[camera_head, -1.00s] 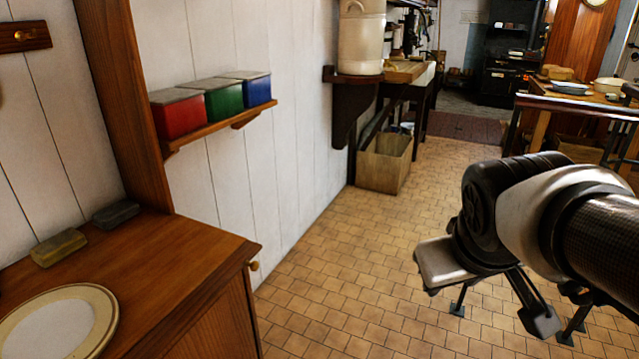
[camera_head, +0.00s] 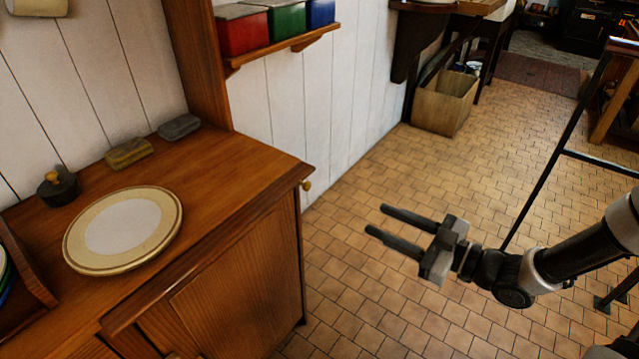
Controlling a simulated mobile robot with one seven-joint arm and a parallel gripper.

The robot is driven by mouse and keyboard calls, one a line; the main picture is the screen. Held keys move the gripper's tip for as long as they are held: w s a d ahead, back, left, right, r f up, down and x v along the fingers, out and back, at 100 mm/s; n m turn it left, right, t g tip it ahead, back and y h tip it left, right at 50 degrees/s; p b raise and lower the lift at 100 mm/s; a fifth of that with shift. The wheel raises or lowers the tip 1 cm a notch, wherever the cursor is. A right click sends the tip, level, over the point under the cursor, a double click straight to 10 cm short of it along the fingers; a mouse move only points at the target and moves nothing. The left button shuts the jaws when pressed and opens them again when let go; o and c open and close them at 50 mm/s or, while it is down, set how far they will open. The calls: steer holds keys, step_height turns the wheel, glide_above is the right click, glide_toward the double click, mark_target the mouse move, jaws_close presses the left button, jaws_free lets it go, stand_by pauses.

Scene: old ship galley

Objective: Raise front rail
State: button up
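A wooden rail-like piece (camera_head: 27,262) shows at the left edge on the dresser top (camera_head: 225,180), beside the edges of some plates (camera_head: 4,272). It is cut off by the picture edge, and I cannot tell whether it is the front rail. No other part is clearly a front rail. My gripper (camera_head: 376,219) is over the tiled floor to the right of the dresser. Its two dark fingers point left and stand apart, with nothing between them. The gripper is clear of the dresser.
A cream-rimmed plate (camera_head: 122,230), a dark lidded pot (camera_head: 58,189), a yellowish block (camera_head: 129,153) and a grey block (camera_head: 179,126) are on the dresser. A shelf (camera_head: 290,48) holds coloured tins. A thin black frame (camera_head: 556,152) stands at right. The middle floor is open.

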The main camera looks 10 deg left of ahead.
steer(key=b, duration=0.3)
glide_toward(310, 187)
steer(key=shift+y, duration=0.4)
steer(key=x, duration=0.8)
steer(key=shift+a+f, duration=0.1)
steer(key=shift+f, duration=0.1)
jaws_close()
